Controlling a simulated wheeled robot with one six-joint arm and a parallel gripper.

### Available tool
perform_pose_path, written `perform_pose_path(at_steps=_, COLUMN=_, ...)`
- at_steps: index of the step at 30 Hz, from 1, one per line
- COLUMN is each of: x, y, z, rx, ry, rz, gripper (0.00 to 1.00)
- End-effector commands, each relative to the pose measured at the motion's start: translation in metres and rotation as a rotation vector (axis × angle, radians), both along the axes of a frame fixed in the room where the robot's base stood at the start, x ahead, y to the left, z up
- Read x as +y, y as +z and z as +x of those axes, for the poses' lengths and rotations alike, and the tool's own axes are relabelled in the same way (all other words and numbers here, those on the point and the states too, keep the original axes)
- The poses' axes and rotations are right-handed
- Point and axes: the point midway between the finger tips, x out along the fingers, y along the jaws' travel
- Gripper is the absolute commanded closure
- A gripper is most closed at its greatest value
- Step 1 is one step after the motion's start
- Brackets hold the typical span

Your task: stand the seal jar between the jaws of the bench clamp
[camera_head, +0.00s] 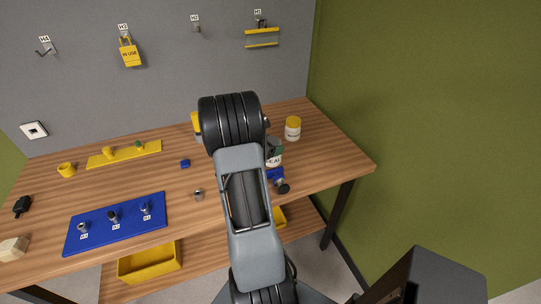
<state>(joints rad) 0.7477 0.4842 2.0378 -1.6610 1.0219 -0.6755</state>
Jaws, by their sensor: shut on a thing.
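The seal jar (274,158) is a white jar with a green upper part and dark lettering, of which "EAL" shows. It is just right of my arm, which hides its left side. The bench clamp (275,174) is blue with a dark round handle, directly below the jar in the picture. My arm hides part of the clamp. I cannot tell whether the jar rests between the jaws or is held above them. My gripper (269,143) is mostly hidden behind my arm, at the jar's top, and is shut on the jar.
A white jar with a yellow lid (293,128) stands behind the clamp. A blue mat (100,239) with several small tagged parts, a yellow strip (107,158), a yellow cup (67,170) and a small blue block (185,163) lie left. A green wall (430,110) bounds the right.

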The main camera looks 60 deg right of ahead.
Motion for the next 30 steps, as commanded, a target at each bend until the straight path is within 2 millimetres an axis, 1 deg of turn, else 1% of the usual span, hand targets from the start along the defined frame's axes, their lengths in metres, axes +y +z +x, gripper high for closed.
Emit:
perform_pose_path(at_steps=5, x=-0.002, y=-0.005, z=0.004, rx=0.000, ry=0.000, rz=0.000, gripper=0.71)
perform_pose_path(at_steps=8, x=-0.004, y=-0.012, z=0.008, rx=0.000, ry=0.000, rz=0.000, gripper=0.71)
perform_pose_path(at_steps=9, x=-0.005, y=-0.017, z=0.011, rx=0.000, ry=0.000, rz=0.000, gripper=0.71)
perform_pose_path(at_steps=12, x=-0.005, y=-0.034, z=0.010, rx=0.002, ry=0.000, rz=0.001, gripper=0.71)
perform_pose_path(at_steps=15, x=-0.005, y=-0.044, z=0.010, rx=0.000, ry=0.000, rz=0.000, gripper=0.71)
perform_pose_path(at_steps=23, x=-0.005, y=-0.043, z=0.010, rx=-0.001, ry=0.000, rz=-0.001, gripper=0.71)
perform_pose_path(at_steps=27, x=-0.005, y=-0.046, z=0.010, rx=-0.001, ry=0.000, rz=-0.001, gripper=0.71)
perform_pose_path(at_steps=28, x=-0.005, y=-0.046, z=0.010, rx=0.000, ry=0.000, rz=0.000, gripper=0.28)
perform_pose_path(at_steps=30, x=-0.005, y=-0.045, z=0.010, rx=0.000, ry=0.000, rz=0.000, gripper=0.21)
